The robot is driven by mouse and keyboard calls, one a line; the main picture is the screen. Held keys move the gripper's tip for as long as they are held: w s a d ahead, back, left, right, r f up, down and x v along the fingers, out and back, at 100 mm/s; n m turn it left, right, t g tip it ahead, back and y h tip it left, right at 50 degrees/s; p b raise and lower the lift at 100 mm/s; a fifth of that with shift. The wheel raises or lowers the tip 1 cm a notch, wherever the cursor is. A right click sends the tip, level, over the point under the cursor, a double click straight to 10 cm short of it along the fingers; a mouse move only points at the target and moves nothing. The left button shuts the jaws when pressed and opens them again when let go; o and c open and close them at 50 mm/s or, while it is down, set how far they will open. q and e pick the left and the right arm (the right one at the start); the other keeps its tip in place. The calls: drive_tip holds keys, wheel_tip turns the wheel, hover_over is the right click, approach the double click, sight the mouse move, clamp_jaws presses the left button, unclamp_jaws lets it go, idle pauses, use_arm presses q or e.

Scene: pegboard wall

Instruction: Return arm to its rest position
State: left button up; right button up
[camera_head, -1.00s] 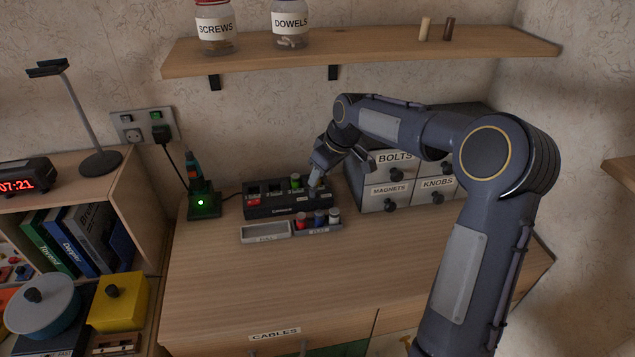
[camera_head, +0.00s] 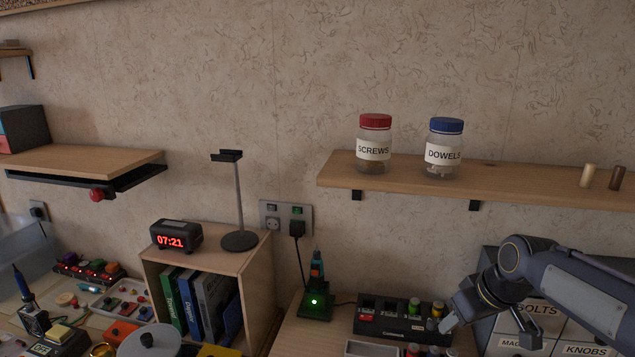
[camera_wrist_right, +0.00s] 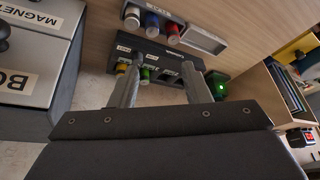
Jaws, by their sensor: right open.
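My right gripper (camera_head: 446,324) is in the lower right of the head view, at the right end of a black slotted holder (camera_head: 366,330). In the right wrist view its two fingers (camera_wrist_right: 162,62) are spread, with nothing held between them. The holder (camera_wrist_right: 160,64) shows behind the fingers, with a green and a yellow cylinder in its slots. The fingers overlap the holder in the picture; I cannot tell whether they touch it. My right arm reaches in from the right edge of the head view. My left gripper is not in view.
A drawer cabinet (camera_head: 515,345) stands close to the right of my gripper. A shelf (camera_head: 470,183) with jars labelled SCREWS (camera_head: 373,146) and DOWELS (camera_head: 444,150) is above. A small tray (camera_wrist_right: 165,20) holds red and blue cylinders. A green-lit charger (camera_head: 315,303) stands left of the holder.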

drive_tip(key=s+a+f+m, duration=0.1)
drive_tip(key=s+a, duration=0.1)
drive_tip(key=s, duration=0.6)
drive_tip(key=s+a+f+m+y, duration=0.1)
drive_tip(key=s+a+f+m, duration=0.1)
drive_tip(key=s, duration=0.6)
drive_tip(key=s+a+f+m+t, duration=0.1)
drive_tip(key=s+a+m, duration=0.1)
drive_tip(key=s, duration=0.6)
drive_tip(key=shift+s+a+f+y, duration=0.25)
drive_tip(key=shift+a+y, duration=0.15)
drive_tip(key=shift+a, duration=0.45)
drive_tip(key=shift+w, duration=0.1)
